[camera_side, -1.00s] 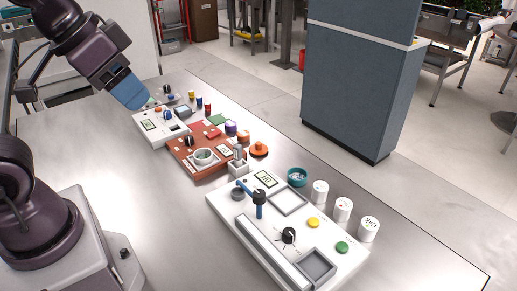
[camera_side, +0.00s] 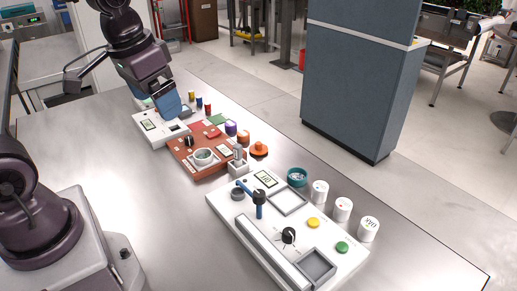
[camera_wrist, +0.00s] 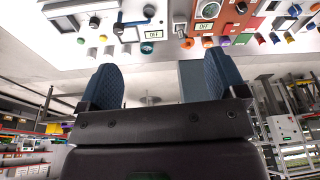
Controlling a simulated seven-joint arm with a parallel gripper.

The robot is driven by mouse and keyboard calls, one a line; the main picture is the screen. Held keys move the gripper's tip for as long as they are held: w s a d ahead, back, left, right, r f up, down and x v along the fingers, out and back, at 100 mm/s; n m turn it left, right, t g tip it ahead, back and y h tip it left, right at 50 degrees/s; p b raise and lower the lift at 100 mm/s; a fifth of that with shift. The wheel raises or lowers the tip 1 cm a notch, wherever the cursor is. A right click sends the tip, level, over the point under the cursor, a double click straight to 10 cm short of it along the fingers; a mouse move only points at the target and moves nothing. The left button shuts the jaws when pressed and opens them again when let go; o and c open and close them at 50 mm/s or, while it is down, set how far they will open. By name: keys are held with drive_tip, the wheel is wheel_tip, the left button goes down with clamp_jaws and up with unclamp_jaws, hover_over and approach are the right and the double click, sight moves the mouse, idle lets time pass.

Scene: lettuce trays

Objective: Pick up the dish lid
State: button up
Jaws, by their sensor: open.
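An orange lid-like piece with a raised knob (camera_side: 259,149) lies on the bare table, just right of the red-brown panel. It is the likeliest dish lid. An orange round shape (camera_wrist: 187,43) at the top of the wrist view looks like the same piece. A small teal dish (camera_side: 297,177) stands open beside the large white panel; it also shows in the wrist view (camera_wrist: 147,47). My gripper (camera_side: 169,104) is at the far end, over or near the small white panel, well away from the orange piece. Its blue fingers (camera_wrist: 160,70) are wide apart with nothing between them.
A red-brown panel (camera_side: 180,157) carries a white cup and knobs. A large white panel (camera_side: 225,205) has a blue lever, buttons and trays. Several white canisters (camera_side: 343,209) and small coloured cylinders stand along the panels' right side. The table's near left (camera_side: 100,150) is bare.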

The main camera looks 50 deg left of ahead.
drive_tip(key=w+a+f+g, duration=0.1)
drive_tip(key=w+a+f, duration=0.3)
drive_tip(key=w+f, duration=0.3)
drive_tip(key=m+t+h, duration=0.2)
drive_tip(key=m+t, duration=0.1)
drive_tip(key=m, duration=0.1)
approach(258, 143)
drive_tip(key=x, duration=0.5)
drive_tip(key=shift+a, duration=0.1)
drive_tip(key=shift+x, duration=2.65)
drive_tip(key=shift+r, duration=0.1)
drive_tip(key=c, duration=1)
